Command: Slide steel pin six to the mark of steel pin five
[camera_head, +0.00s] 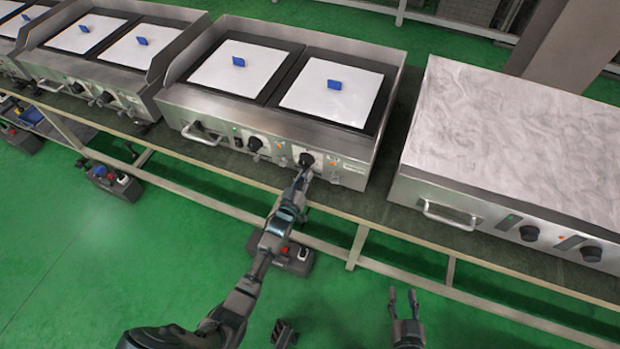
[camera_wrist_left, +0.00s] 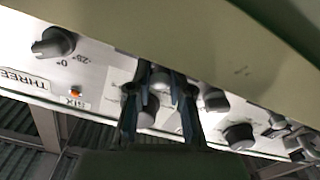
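The front panel of the middle griddle (camera_head: 270,148) carries dark knobs and small fittings. My left gripper (camera_head: 302,182) reaches this panel near its right-hand dark knob (camera_head: 306,159). The left gripper's fingers (camera_wrist_left: 158,80) stand apart on either side of a short grey cylindrical pin (camera_wrist_left: 148,112). Whether they touch it is hard to see. No label shows which pin it is, and no mark for pin five can be made out. My right gripper (camera_head: 403,303) is open and empty, away from the bench.
A dark knob (camera_wrist_left: 54,42) and a THREE label (camera_wrist_left: 24,80) lie left of the fingers. More knobs (camera_wrist_left: 238,136) lie right. A marbled-top unit (camera_head: 520,135) stands right of the middle griddle.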

